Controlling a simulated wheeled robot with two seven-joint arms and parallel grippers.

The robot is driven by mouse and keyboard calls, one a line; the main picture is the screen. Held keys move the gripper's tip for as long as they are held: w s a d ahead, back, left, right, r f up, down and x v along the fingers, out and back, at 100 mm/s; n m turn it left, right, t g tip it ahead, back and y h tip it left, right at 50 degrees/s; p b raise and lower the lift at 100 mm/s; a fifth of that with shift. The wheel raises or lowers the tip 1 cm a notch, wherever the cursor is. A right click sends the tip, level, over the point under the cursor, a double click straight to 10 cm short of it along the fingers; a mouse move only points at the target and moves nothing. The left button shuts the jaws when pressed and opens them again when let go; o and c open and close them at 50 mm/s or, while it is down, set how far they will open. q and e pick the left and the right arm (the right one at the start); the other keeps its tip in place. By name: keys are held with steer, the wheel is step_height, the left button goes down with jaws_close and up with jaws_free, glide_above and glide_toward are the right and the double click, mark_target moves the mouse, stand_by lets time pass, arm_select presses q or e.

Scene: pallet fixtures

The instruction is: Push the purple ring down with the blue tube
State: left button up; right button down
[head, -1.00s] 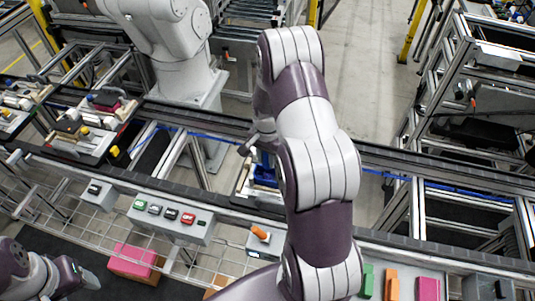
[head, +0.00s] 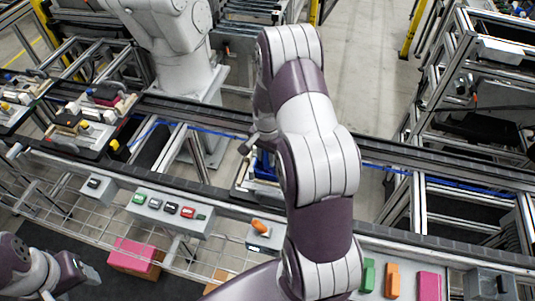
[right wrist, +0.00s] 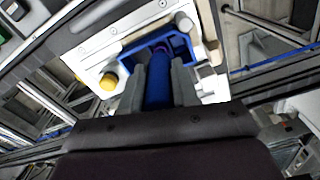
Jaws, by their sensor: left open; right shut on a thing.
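The blue tube (right wrist: 157,88) is between the two grey fingers of my right gripper (right wrist: 160,80), which is shut on it. Its far end points into a blue holder (right wrist: 184,52) on a white pallet. A bit of the purple ring (right wrist: 163,46) shows inside the holder at the tube's far end; whether they touch I cannot tell. In the head view the blue holder (head: 265,168) shows beside my right arm, which hides part of it. My left gripper (head: 90,274) is open and empty at the lower left, away from the pallet.
A yellow knob (right wrist: 108,82) and a grey-blue peg (right wrist: 184,22) stand on the pallet near the holder. A button box (head: 171,209) and an orange-handled switch box (head: 262,235) line the conveyor's near side. Other loaded pallets (head: 85,120) stand at the left.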

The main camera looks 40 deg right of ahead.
stand_by(0.3)
steer(key=shift+f, duration=0.1)
steer(key=shift+f, duration=0.35)
steer(key=shift+f+b, duration=0.3)
steer(key=shift+b, duration=0.1)
stand_by(0.9)
steer(key=shift+f, duration=0.35)
stand_by(0.3)
steer(key=shift+f, duration=0.45)
stand_by(2.6)
stand_by(0.3)
